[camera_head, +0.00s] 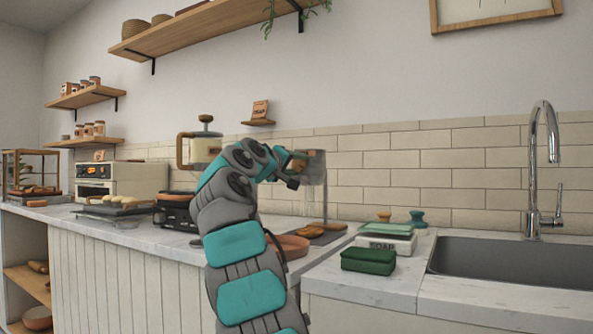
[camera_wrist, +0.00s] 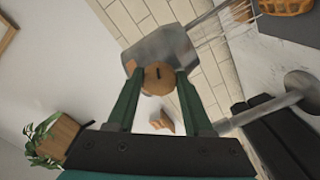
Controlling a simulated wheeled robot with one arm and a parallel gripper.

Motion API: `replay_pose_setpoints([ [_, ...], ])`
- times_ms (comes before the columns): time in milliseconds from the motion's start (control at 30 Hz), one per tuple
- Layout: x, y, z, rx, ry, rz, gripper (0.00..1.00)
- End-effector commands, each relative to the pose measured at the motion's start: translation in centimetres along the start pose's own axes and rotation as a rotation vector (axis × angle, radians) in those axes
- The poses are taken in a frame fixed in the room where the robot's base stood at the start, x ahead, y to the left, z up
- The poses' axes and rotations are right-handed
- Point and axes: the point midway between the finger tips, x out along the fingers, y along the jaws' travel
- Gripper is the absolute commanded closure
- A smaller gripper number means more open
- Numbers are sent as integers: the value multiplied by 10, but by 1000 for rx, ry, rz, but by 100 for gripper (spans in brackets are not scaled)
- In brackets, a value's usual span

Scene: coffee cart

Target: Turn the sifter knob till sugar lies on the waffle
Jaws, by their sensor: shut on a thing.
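The metal sifter (camera_head: 315,165) hangs on a thin stand (camera_head: 325,203) above the counter in the head view. My gripper (camera_wrist: 158,82) is shut on the round wooden sifter knob (camera_wrist: 157,77), with one green finger on each side. The sifter cup (camera_wrist: 168,50) fills the space beyond the knob in the wrist view. The waffle (camera_head: 308,232) lies on a dark board below the sifter; it also shows at the wrist view's top edge (camera_wrist: 262,9). Thin pale streaks run from the sifter toward it. I cannot tell whether sugar lies on it.
A white scale (camera_head: 386,240), a green sponge (camera_head: 368,260) and the sink (camera_head: 500,262) are to the right. A terracotta dish (camera_head: 290,246) sits behind my arm. A French press (camera_head: 204,147) and a toaster oven (camera_head: 120,182) are left.

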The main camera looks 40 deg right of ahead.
Motion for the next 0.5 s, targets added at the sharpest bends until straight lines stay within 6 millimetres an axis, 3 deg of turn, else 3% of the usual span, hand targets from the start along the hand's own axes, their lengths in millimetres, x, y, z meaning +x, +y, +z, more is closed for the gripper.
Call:
replay_pose_setpoints([
  [500,1,-4,0,404,-4,-5,100],
])
